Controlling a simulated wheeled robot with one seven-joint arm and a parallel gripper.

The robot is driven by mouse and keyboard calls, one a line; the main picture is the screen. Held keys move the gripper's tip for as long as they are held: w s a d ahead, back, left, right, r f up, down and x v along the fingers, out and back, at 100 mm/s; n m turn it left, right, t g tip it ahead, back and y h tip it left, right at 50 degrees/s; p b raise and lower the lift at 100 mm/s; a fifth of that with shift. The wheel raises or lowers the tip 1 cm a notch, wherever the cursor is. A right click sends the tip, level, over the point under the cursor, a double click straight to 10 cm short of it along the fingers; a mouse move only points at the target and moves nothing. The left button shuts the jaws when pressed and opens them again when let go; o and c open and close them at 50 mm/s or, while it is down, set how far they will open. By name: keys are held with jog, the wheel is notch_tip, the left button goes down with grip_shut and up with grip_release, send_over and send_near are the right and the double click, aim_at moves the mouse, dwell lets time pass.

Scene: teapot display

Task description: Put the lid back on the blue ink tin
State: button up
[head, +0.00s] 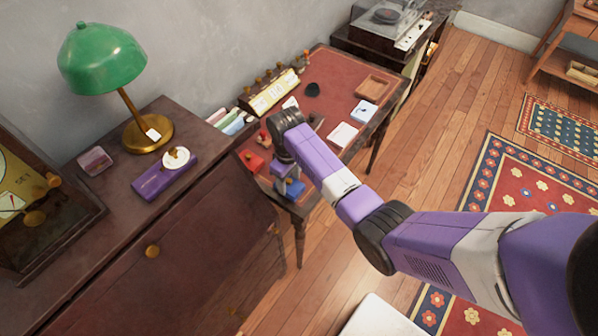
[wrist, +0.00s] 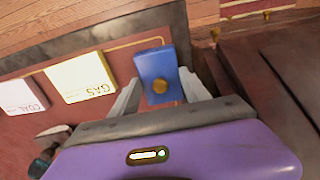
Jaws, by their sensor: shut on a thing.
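My gripper (head: 285,172) is low over the near end of the red-topped desk. In the wrist view its two pale fingers (wrist: 158,82) stand on either side of a blue lid (wrist: 153,63) with a round brass knob, and they are shut on it. In the head view a blue piece (head: 293,188) shows just under the gripper, near the desk's front edge. I cannot tell lid from tin there. The tin's body is not clearly seen, and whether the lid touches it is hidden.
A red box (head: 252,162) sits left of my gripper. A stamp rack (head: 272,92) and a wooden tray (head: 374,85) stand farther back. A dark cabinet (head: 190,230) stands left.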

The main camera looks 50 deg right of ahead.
dwell(0.4)
jog(key=o, duration=1.9)
jog(key=shift+r, duration=0.1)
jog(key=shift+r+p, duration=0.95)
jog(key=shift+r, duration=2.45)
grip_shut()
